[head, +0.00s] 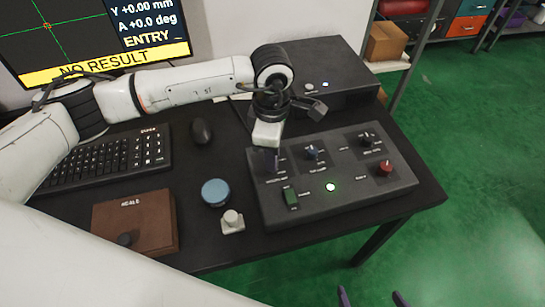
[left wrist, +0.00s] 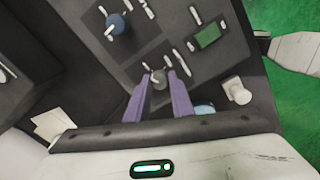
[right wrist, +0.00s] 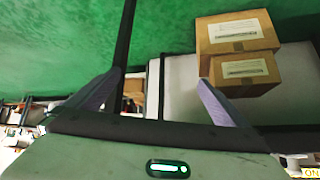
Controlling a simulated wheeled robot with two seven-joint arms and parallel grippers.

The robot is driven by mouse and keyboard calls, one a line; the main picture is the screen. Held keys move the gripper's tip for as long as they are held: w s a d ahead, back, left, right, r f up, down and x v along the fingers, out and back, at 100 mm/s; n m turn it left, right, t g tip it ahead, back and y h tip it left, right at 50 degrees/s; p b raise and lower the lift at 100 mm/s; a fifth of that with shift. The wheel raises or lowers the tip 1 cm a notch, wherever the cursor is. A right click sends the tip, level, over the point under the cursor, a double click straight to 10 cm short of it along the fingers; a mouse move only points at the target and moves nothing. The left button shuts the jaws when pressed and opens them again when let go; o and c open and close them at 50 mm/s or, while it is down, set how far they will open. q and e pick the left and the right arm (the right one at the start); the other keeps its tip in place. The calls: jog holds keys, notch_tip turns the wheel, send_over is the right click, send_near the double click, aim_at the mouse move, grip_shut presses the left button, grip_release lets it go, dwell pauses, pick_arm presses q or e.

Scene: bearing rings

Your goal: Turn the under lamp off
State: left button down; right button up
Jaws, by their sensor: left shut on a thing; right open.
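A dark control panel (head: 340,205) lies on the desk, with small knobs, a green rocker switch (head: 291,198) and a lit round light (head: 330,187). Its labels are too small for me to read surely. My left gripper (head: 271,160) reaches down to the panel's left knob, which it hides in the head view. In the left wrist view its purple fingers are shut on the small grey knob (left wrist: 160,76). A blue knob (left wrist: 118,24) and the green switch (left wrist: 208,36) are beside it. My right gripper (right wrist: 158,82) is open and empty, off the desk's front edge.
A blue round cap (head: 215,192) and a white-grey button block (head: 232,221) stand left of the panel. A brown box (head: 136,222), keyboard (head: 110,158) and mouse (head: 201,131) are further left. A dark box (head: 325,75) is behind. Cartons (right wrist: 236,50) show in the right wrist view.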

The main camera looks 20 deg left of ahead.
pick_arm(q)
jog(key=shift+f+n+b, duration=0.1)
jog(key=shift+n+b, duration=0.25)
jog(key=shift+n, duration=0.65)
jog(key=shift+w+n+b, duration=0.1)
jog(key=shift+n+b, duration=0.25)
jog(key=shift+n, duration=0.55)
jog(key=n+b, duration=0.1)
jog(key=n, duration=0.1)
jog(key=shift+n, duration=0.4)
jog(key=n, duration=0.3)
jog(key=shift+b, duration=0.35)
jog(key=shift+n, duration=1.2)
pick_arm(e)
jog(key=shift+w+a+f, duration=0.4)
jog(key=shift+a+f, duration=0.25)
jog(key=shift+f, duration=0.2)
pick_arm(q)
jog(key=c, duration=1.5)
grip_release()
jog(key=shift+c, duration=0.2)
